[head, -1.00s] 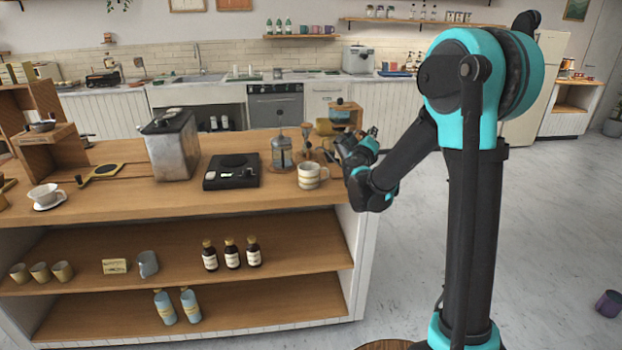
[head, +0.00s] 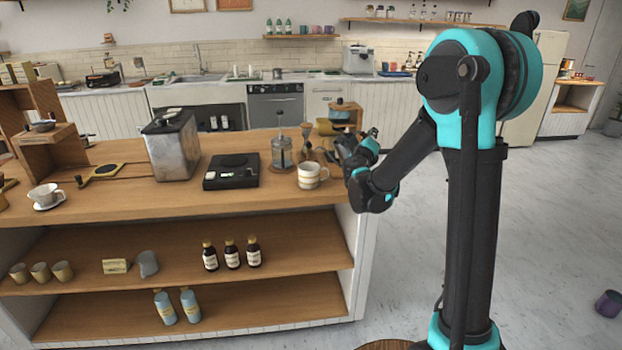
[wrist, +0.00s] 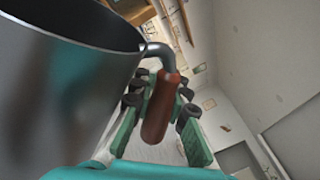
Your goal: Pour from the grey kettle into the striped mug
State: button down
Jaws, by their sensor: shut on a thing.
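The striped mug (head: 309,177), cream with tan bands, stands upright on the counter near its right end. My gripper (head: 352,148) is just right of and beyond the mug, over the counter's end. In the wrist view my gripper (wrist: 160,92) is shut on the reddish-brown handle of the grey kettle (wrist: 65,85). The kettle's dark open rim and shiny grey side fill the left of that view. I cannot make out the kettle in the head view, where my arm and gripper seem to cover it. Its spout and contents are hidden.
A French press (head: 282,152) stands behind the mug, with a glass pour-over (head: 306,142) beside it. A black scale (head: 231,171) and a metal bin (head: 171,146) are to the left. The counter's right edge is close to the mug. Bottles (head: 231,253) sit on the shelf below.

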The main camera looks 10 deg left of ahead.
jog(key=shift+a+r, duration=0.1)
jog(key=shift+r, duration=0.15)
dwell(0.4)
jog(key=shift+a+r+n, duration=0.1)
jog(key=shift+r+n, duration=0.15)
jog(key=shift+n, duration=0.15)
jog(key=shift+r, duration=0.15)
jog(key=shift+a+r+n, duration=0.25)
jog(key=shift+r+n, duration=0.15)
jog(key=shift+r, duration=0.1)
jog(key=shift+f, duration=0.1)
dwell(2.1)
jog(key=shift+d+f+m, duration=0.2)
jog(key=shift+f+m, duration=0.15)
jog(key=shift+f, duration=0.15)
jog(key=shift+d+f+m, duration=0.2)
jog(key=shift+f+m, duration=0.15)
jog(key=shift+f, duration=0.1)
jog(key=shift+r, duration=0.1)
jog(key=shift+a+r+n, duration=0.15)
jog(key=shift+r+n, duration=0.15)
jog(key=shift+r, duration=0.05)
dwell(0.4)
